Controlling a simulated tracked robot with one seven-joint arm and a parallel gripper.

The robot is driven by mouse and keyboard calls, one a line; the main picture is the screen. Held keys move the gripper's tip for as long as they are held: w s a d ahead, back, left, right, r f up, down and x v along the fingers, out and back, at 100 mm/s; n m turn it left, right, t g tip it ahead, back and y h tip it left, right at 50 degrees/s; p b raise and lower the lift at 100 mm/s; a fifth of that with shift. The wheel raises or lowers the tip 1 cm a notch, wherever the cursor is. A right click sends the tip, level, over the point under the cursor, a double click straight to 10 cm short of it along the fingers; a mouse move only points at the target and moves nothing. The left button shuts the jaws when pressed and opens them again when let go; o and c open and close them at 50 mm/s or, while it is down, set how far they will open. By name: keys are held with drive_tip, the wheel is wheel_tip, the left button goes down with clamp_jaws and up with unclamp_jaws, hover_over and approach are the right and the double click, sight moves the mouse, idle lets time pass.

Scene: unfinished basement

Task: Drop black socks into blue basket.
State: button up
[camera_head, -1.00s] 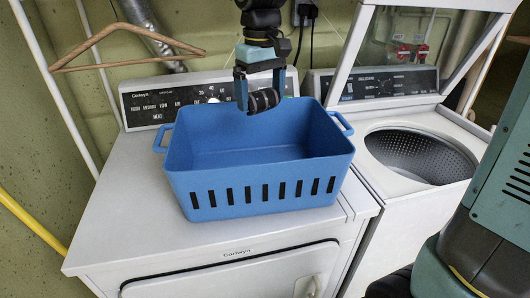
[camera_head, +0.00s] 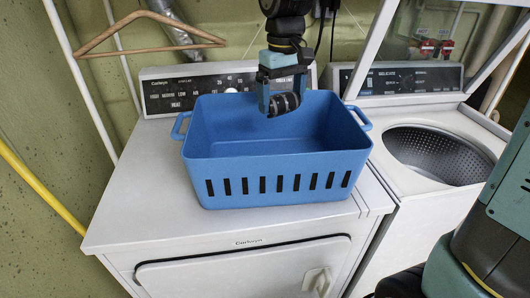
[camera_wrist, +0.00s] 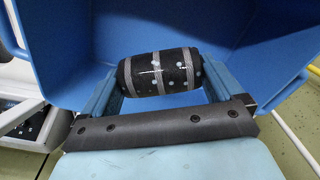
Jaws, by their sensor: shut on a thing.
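My gripper (camera_head: 283,104) is shut on the black socks (camera_head: 284,103), a rolled dark bundle with grey bands and pale dots. In the wrist view the socks (camera_wrist: 159,72) lie crosswise between the two fingers. The blue basket (camera_head: 277,163) stands on top of the white dryer, and it looks empty where its inside shows. My gripper and the socks are at the basket's back rim in the head view, over its opening. The wrist view shows blue basket walls (camera_wrist: 70,45) around the socks. The exact height of the socks over the basket floor is hard to tell.
The white dryer (camera_head: 130,215) has free top space left of the basket. A washer with an open lid and drum (camera_head: 440,155) stands to the right. A wooden hanger (camera_head: 150,35) hangs at the back left. A yellow pipe (camera_head: 40,190) runs along the left wall.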

drive_tip(key=shift+f, duration=1.4)
drive_tip(key=o, duration=0.7)
wheel_tip(320, 180, up, 14)
drive_tip(key=shift+f, duration=0.15)
drive_tip(key=s+d+f+m+t, duration=0.2)
drive_tip(key=s+d, duration=0.3)
drive_tip(key=d, duration=0.3)
drive_tip(key=s+d+f+m+t, duration=0.1)
drive_tip(key=s+d+f+m, duration=0.2)
drive_tip(key=d, duration=0.5)
drive_tip(key=s+d+f+m+t, duration=0.2)
drive_tip(key=s+d+f, duration=0.1)
drive_tip(key=s+d, duration=0.3)
drive_tip(key=shift+s+d+m+t, duration=0.15)
drive_tip(key=shift+d, duration=0.55)
drive_tip(key=shift+s+d+m+t, duration=0.15)
drive_tip(key=shift+d, duration=0.55)
